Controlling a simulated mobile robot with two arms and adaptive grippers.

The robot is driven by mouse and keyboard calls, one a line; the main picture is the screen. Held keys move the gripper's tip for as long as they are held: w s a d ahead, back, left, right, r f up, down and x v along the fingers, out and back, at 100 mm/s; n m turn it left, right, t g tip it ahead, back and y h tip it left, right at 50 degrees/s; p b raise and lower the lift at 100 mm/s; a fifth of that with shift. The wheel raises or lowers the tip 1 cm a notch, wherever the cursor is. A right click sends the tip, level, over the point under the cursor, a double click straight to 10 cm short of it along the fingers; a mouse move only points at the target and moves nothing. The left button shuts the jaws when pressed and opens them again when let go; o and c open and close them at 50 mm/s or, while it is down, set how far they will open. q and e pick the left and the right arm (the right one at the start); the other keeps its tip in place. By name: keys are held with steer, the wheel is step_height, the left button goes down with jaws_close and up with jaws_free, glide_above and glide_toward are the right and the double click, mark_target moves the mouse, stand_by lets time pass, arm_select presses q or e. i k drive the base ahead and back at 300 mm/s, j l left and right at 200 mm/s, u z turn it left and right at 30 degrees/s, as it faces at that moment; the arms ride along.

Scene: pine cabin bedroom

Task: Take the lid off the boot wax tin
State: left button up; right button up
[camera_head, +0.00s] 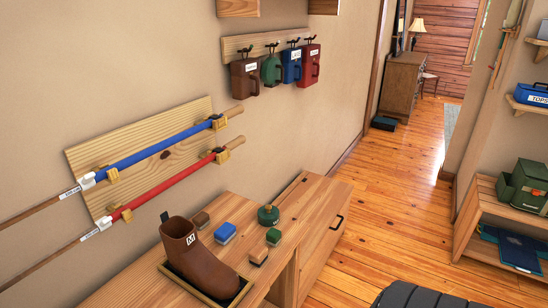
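A small round dark green container with a knob on top (268,215) stands upright on the wooden bench (318,205), near the wall. It looks like the boot wax tin with its lid on, but it is too small to read any label. Neither of my grippers shows in the head view.
A brown boot (195,262) stands in a shallow tray (247,286) at the bench's near end. Small blocks in brown (201,220), blue (225,233), green (273,237) and tan (258,256) lie around the tin. Red (172,186) and blue (160,146) poles hang above. Bare bench lies beyond the tin.

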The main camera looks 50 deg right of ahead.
mark_target(268, 213)
steer(key=z, duration=1.55)
steer(key=u, duration=0.85)
steer(key=i+l+u, duration=0.15)
steer(key=l+u, duration=0.35)
steer(key=l, duration=0.15)
steer(key=l+u, duration=0.45)
steer(key=l, duration=0.25)
steer(key=l+u, duration=0.5)
steer(key=l, duration=0.25)
